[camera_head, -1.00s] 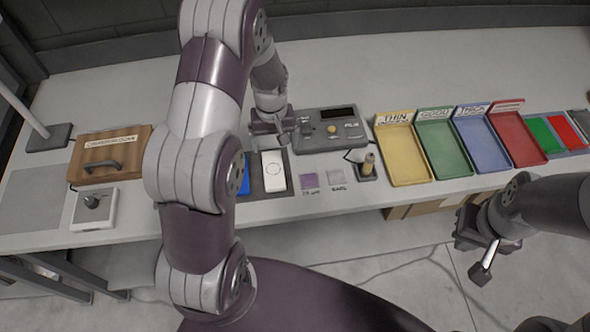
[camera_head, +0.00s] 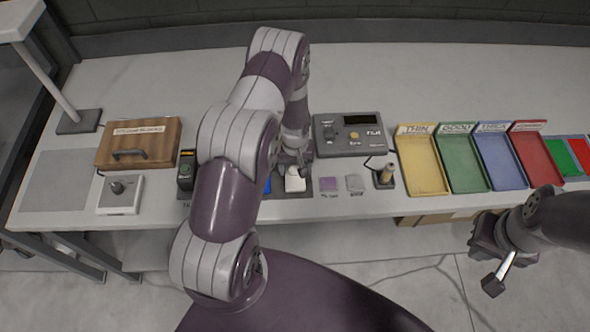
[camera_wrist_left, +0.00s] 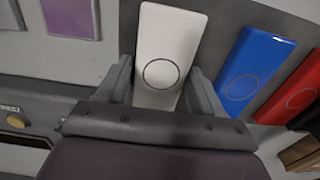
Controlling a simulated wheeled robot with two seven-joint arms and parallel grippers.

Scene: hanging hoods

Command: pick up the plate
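A white plate (camera_head: 294,184) with a ring mark lies on a dark mat on the bench. In the left wrist view the white plate (camera_wrist_left: 168,45) runs between my left gripper's fingers (camera_wrist_left: 162,76), which stand apart on either side of it. Its near end is hidden behind the gripper. My left gripper (camera_head: 293,165) reaches down over the plate's far part in the head view; I cannot tell whether the fingers touch it. My right gripper (camera_head: 489,258) hangs in front of the bench at the right, away from the plate; its finger opening is unclear.
A blue plate (camera_wrist_left: 255,68) and a red plate (camera_wrist_left: 300,92) lie beside the white one. A purple square (camera_head: 328,184) and a grey meter (camera_head: 350,135) are near. Yellow (camera_head: 424,168), green, blue and red trays stand right.

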